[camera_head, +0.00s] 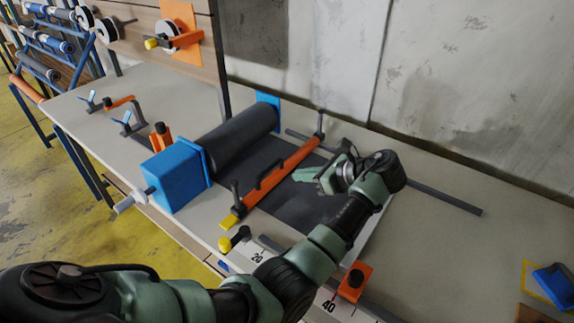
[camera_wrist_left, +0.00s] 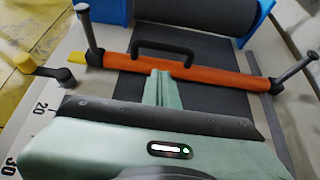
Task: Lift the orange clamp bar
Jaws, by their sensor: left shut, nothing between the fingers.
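The orange clamp bar (camera_head: 275,178) lies across the black sheet (camera_head: 300,203) on the workbench, with a dark handle on top and an upright post at each end. It also shows in the left wrist view (camera_wrist_left: 220,76), with its black handle (camera_wrist_left: 162,47) near the middle. My left gripper (camera_head: 308,176) is to the right of the bar in the head view, low over the sheet. In the left wrist view its fingers (camera_wrist_left: 158,82) are shut and empty, pointing at the bar just below the handle. I cannot tell whether they touch it. My right gripper is not in view.
A dark roll (camera_head: 242,138) with a blue end box (camera_head: 175,180) stands left of the bar. A ruler strip (camera_head: 330,303) with an orange block (camera_head: 354,283) lies along the front edge. A grey rod (camera_head: 440,196) lies behind. The bench's right part is mostly clear.

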